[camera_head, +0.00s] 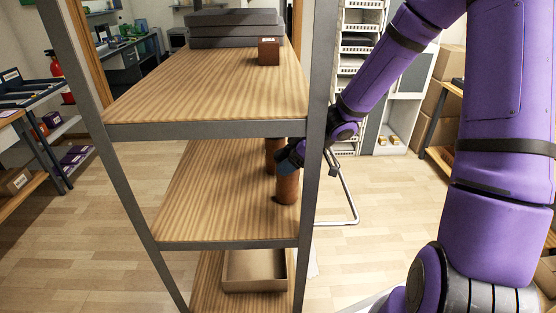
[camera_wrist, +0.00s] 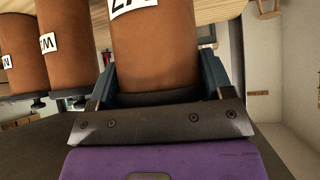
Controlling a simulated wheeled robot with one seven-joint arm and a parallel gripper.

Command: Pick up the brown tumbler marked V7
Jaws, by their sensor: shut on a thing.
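My gripper (camera_wrist: 158,82) is shut on a brown tumbler (camera_wrist: 155,45), with one blue finger on each side of it. The tumbler's white label is cut off by the top edge of the wrist view, so I cannot read its full mark. In the head view my gripper (camera_head: 290,158) is at the right side of the middle shelf, at the upper part of this tumbler (camera_head: 287,190). The tumbler looks upright; I cannot tell whether its base touches the shelf.
Two more brown tumblers with white labels, one nearer (camera_wrist: 67,45) and one farther (camera_wrist: 22,50), stand to the left in the wrist view. The middle shelf (camera_head: 205,200) is bare on its left. A shelf post (camera_head: 316,130) stands close to my arm. An open box (camera_head: 255,270) sits below.

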